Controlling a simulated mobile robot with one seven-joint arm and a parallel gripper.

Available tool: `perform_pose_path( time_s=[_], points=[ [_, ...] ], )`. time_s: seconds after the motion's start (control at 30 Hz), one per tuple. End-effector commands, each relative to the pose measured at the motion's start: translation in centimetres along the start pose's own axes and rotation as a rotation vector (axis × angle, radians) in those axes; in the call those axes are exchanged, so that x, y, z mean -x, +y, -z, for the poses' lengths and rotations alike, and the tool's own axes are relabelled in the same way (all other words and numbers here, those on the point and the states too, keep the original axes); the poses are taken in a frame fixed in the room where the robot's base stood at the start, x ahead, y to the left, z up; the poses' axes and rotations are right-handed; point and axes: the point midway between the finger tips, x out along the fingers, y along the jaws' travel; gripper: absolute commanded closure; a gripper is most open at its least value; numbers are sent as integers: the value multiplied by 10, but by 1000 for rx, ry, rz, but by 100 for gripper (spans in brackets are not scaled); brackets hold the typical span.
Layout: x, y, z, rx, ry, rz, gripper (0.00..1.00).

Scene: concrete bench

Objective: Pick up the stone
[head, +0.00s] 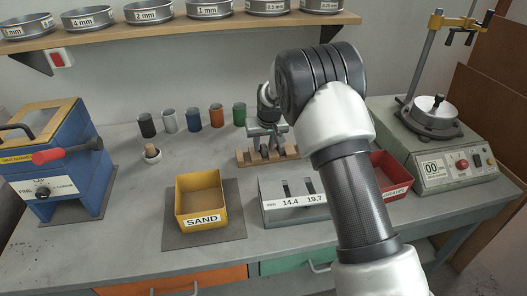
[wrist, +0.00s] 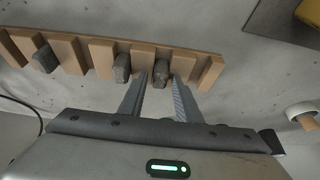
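A wooden rack (wrist: 88,55) with slots runs across the upper part of the wrist view, and it also shows in the head view (head: 243,158). Dark grey stones sit in some of its slots: one at the left (wrist: 43,60), one near the middle (wrist: 122,68) and one to the right (wrist: 161,72). My gripper (wrist: 160,77) is open and points at the rack. Its fingertips lie on either side of the right stone in the picture; I see no clear contact. In the head view my gripper (head: 266,131) is above the rack, and my arm hides part of the scene.
A red tray (head: 395,193) is right. A mortar (head: 152,157) and several coloured cups (head: 193,120) stand left and behind. Bench is clear at front left.

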Motion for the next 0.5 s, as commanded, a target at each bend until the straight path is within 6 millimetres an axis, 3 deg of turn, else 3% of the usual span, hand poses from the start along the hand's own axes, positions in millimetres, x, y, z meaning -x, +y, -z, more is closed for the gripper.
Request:
perform_pose_path(
  time_s=[0.03, 0.17, 0.5],
  points=[
    [0, 0, 0, 0, 0, 0, 79],
    [0, 0, 0, 0, 0, 0, 100],
    [7, 0, 3, 0, 1, 0, 100]
  ],
)
